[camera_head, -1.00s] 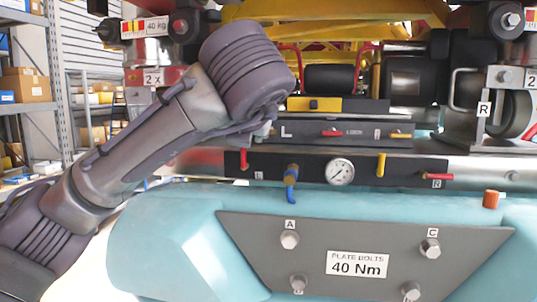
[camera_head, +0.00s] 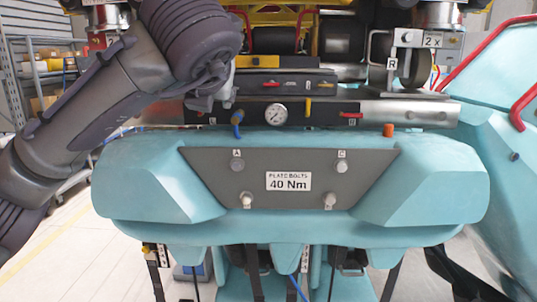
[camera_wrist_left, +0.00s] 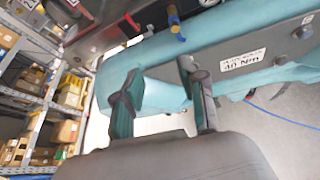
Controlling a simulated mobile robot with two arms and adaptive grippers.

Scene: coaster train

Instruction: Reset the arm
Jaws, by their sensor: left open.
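My left arm comes in from the left in the head view, and its wrist stands in front of the left end of the dark control panel (camera_head: 330,115). My left gripper (camera_head: 208,100) is partly hidden behind the wrist there. In the left wrist view my left gripper (camera_wrist_left: 160,95) is open, with its two fingers apart and nothing between them. The teal train body (camera_wrist_left: 165,65) lies beyond the fingers. My right gripper is in neither view.
The teal train front has a grey plate (camera_head: 290,160) with bolts and a "40 Nm" label. A gauge (camera_head: 276,114), blue valve (camera_head: 237,118) and orange cap (camera_head: 388,130) sit above it. Shelves with boxes (camera_wrist_left: 65,130) stand at the left. Pale floor (camera_head: 60,240) is open at lower left.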

